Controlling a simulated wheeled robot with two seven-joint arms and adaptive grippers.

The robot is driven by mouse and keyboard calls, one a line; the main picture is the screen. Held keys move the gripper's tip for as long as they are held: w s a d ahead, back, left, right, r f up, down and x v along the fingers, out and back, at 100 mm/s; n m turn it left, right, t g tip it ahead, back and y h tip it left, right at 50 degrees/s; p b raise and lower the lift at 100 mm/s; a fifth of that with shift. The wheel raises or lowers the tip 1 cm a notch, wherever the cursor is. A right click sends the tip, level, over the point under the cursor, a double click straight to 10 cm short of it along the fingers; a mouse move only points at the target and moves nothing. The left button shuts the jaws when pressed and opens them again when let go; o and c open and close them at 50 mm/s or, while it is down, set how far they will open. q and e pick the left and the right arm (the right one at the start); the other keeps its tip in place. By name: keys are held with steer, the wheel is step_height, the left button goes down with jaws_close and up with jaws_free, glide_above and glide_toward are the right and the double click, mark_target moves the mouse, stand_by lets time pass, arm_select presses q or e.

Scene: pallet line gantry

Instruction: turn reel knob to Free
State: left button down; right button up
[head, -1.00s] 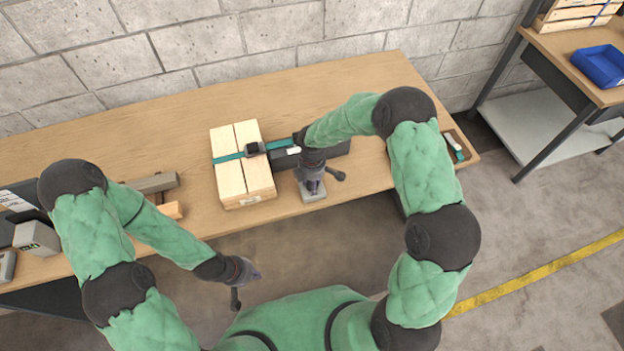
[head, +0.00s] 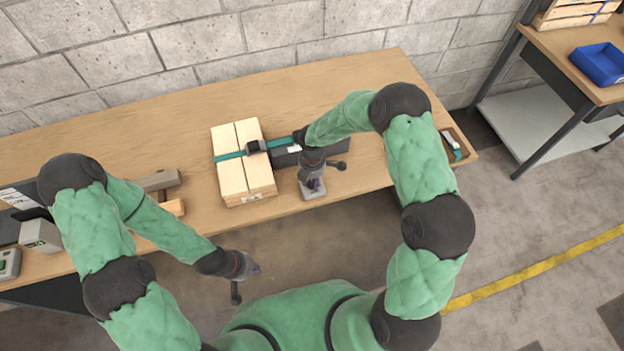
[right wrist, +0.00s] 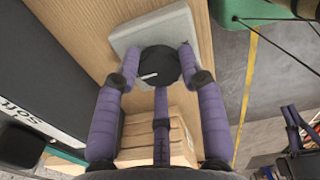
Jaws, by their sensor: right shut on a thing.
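The reel knob (right wrist: 158,66) is a round black knob with a white pointer line, on a pale grey plate (right wrist: 139,35). In the right wrist view its pointer aims left and slightly down; no position lettering is readable around it. My right gripper (right wrist: 159,70) is shut on the knob, with purple fingers at its left, right and near sides. In the head view the right gripper (head: 311,183) stands over the plate (head: 313,194) at the bench's front edge and hides the knob. My left gripper (head: 246,270) hangs in front of the bench, apart from everything; its finger opening is unclear.
A pale wooden stack (head: 232,180) with a teal strap (head: 228,156) and black buckle (head: 254,147) lies left of the knob. A dark box (head: 335,148) with a partly readable label lies behind it. Grey and wooden blocks (head: 158,182) lie left; the bench's rear middle is clear.

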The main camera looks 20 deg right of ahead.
mark_target(313, 182)
steer(key=shift+s, duration=0.1)
steer(key=o, duration=1.1)
steer(key=shift+o, duration=0.2)
steer(key=shift+r, duration=0.35)
step_height(313, 182, up, 11)
steer(key=shift+r, duration=0.1)
